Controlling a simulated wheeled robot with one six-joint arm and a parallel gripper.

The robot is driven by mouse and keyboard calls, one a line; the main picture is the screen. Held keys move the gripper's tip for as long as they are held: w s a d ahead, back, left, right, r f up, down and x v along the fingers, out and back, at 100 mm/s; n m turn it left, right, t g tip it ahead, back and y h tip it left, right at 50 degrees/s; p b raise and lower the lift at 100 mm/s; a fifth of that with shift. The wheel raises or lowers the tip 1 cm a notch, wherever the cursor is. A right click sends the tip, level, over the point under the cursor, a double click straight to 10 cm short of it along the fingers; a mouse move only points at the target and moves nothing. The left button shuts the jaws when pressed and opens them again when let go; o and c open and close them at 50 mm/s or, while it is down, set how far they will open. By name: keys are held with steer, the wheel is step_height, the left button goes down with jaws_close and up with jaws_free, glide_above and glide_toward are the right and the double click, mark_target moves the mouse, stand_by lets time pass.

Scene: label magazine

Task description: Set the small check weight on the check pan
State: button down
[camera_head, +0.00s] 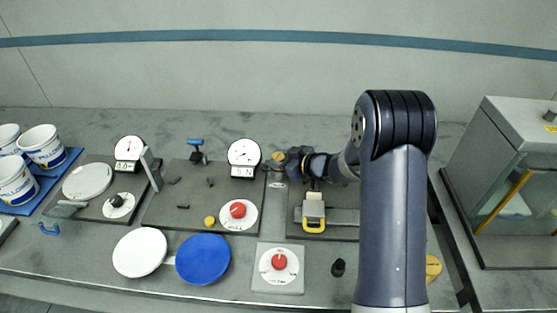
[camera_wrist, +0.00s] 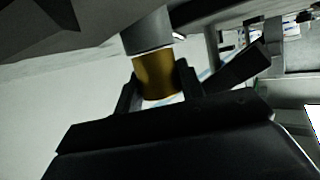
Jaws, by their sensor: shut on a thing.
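My gripper (camera_head: 288,158) is shut on a brass-coloured cylinder (camera_wrist: 157,75), which looks like the small check weight. The cylinder also shows in the head view (camera_head: 278,156), above the table's back half. A grey round part (camera_wrist: 147,32) lines up with the cylinder's end in the wrist view; I cannot tell whether it is joined to it or only touches it. A round white pan (camera_head: 87,181) lies on the left dark board near a dial, far left of my gripper. No label shows whether this is the check pan.
A white disc (camera_head: 140,252) and a blue disc (camera_head: 203,259) lie at the front. Red knobs (camera_head: 238,209) (camera_head: 280,262) stand on pale plates. A dial (camera_head: 244,153) stands left of my gripper. White tubs (camera_head: 42,147) are at far left, a glass-fronted cabinet (camera_head: 510,150) at right.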

steer(key=c, duration=0.9)
jaws_free()
steer(key=shift+s+f, duration=0.3)
steer(key=shift+f, duration=0.55)
steer(key=shift+w+d+r+p, duration=0.15)
steer(key=shift+r+p, duration=0.2)
steer(key=shift+r, duration=0.25)
steer(key=v, duration=0.8)
steer(key=b+v, duration=0.1)
steer(key=v, duration=0.2)
steer(key=shift+d+r, duration=0.25)
steer(key=shift+r, duration=0.25)
steer(key=p+x, duration=0.1)
steer(key=x, duration=1)
steer(key=shift+a+f, duration=0.1)
steer(key=shift+a, duration=0.1)
steer(key=shift+w+a+f, duration=0.1)
steer(key=shift+a+f, duration=0.05)
steer(key=shift+f, duration=0.25)
